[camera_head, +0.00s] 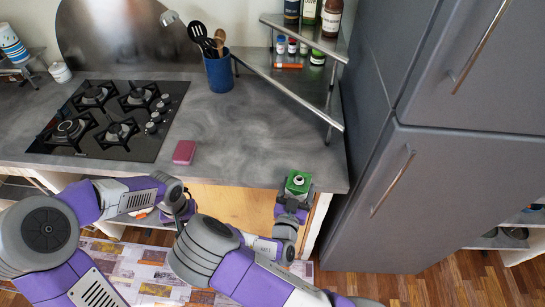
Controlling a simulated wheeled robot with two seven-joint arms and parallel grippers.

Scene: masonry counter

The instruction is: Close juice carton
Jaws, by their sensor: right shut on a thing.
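The juice carton (298,184) shows only its green top with a round white spout or cap, at the front right edge of the counter. I cannot tell whether the cap sits on it. My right gripper (295,197) is shut on the carton and holds it upright; the gripper and wrist hide its lower part. My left gripper (181,211) is in front of the counter, below the hob and left of the carton, apart from it. Its fingers are dark and partly hidden, so their opening is unclear.
The grey counter (245,150) is clear in the middle. A pink sponge-like block (184,152) lies near its front edge. The black hob (112,118) is at left, a blue utensil pot (218,72) behind. A corner shelf (300,88) and grey fridge (440,190) bound the right.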

